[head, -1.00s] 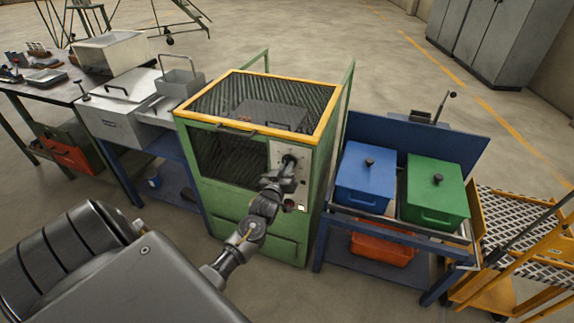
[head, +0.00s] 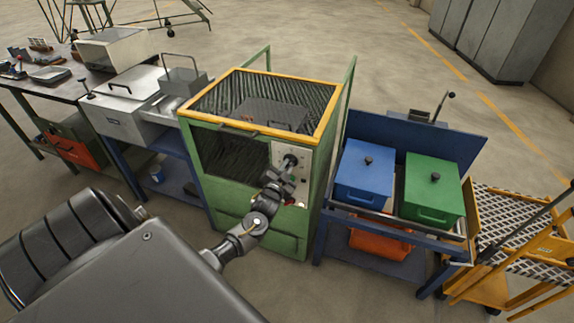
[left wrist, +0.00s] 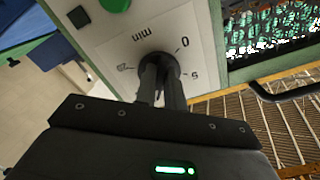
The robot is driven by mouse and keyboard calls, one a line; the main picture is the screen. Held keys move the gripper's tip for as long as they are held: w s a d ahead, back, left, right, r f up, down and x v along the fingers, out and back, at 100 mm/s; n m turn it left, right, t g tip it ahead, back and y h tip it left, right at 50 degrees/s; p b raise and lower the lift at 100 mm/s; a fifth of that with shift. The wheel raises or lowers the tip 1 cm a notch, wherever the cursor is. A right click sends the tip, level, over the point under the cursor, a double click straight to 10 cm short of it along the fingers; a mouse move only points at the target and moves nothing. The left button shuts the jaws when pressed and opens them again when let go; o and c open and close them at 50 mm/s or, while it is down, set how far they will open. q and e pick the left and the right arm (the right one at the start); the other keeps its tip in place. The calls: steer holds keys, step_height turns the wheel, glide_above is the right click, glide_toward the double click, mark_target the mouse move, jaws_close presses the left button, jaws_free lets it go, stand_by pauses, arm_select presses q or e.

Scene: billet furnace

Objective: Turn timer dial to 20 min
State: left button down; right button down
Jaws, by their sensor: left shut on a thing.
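The timer dial (left wrist: 172,66) is a dark round knob on the pale control panel (left wrist: 112,42) of the green furnace (head: 262,225). The panel is printed with "min", "0", "5" and a partly blurred mark at left. My left gripper (left wrist: 162,80) is shut on the dial, its two dark fingers on either side of it. In the head view my left gripper (head: 287,166) reaches the upper part of the panel. The fingers hide much of the dial, so its setting cannot be read. My right gripper is not in view.
A green button (left wrist: 115,4) and a dark square (left wrist: 79,17) sit on the panel near the dial. A blue box (head: 364,180) and a green box (head: 433,190) stand on a blue bench at right. A grey-topped workbench (head: 58,92) is at left.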

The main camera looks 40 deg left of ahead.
arm_select(q)
steer(key=shift+a+r+m+p, duration=0.15)
steer(key=shift+m+p, duration=1.4)
steer(key=shift+m, duration=2.6)
steer(key=shift+d+r+m+p, duration=0.15)
steer(key=shift+m+p, duration=1.4)
steer(key=shift+m, duration=2.6)
steer(key=shift+a, duration=0.1)
steer(key=c, duration=1.5)
jaws_free()
steer(key=shift+s, duration=0.1)
steer(key=shift+b+v, duration=0.35)
steer(key=shift+v, duration=5)
